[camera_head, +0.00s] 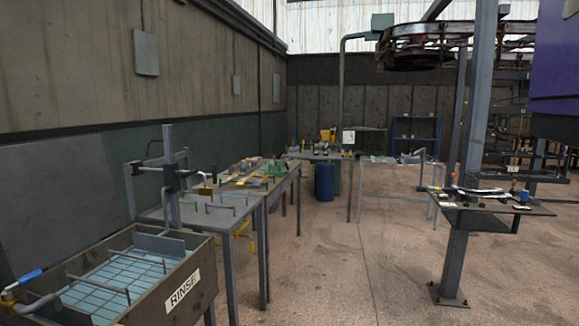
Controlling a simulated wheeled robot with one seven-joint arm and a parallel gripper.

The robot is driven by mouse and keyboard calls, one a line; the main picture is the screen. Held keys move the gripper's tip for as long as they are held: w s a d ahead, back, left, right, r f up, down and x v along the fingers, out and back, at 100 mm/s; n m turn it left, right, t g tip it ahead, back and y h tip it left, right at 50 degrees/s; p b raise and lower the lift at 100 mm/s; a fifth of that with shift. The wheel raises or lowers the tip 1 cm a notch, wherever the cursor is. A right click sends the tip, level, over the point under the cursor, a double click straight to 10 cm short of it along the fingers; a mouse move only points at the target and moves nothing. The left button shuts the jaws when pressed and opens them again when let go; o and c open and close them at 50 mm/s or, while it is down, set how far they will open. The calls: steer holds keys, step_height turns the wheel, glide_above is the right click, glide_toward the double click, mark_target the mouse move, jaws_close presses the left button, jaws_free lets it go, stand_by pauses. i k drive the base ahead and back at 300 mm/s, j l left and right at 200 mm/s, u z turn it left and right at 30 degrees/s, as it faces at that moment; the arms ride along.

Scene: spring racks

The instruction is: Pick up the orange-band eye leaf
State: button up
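I cannot make out an orange-banded eye leaf for certain. Several long, thin pale and dark pieces (478,193) lie on the small dark table (518,209) at the right; they look like leaves, but their bands are too small to read. A small orange-brown upright item (457,174) stands near them. Mixed yellowish, brown and green items (250,172) lie on the table at the left, too small to tell apart. My gripper is not in view.
A rinse tank (182,293) with a grid and a blue-handled hose (27,277) fills the lower left. A grey bench (225,212) stands behind it. A steel column (467,150) rises beside the right table. A blue drum (324,182) stands farther back. The middle floor (320,265) is clear.

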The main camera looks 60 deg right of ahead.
mark_target(244, 163)
steer(key=z, duration=1.4)
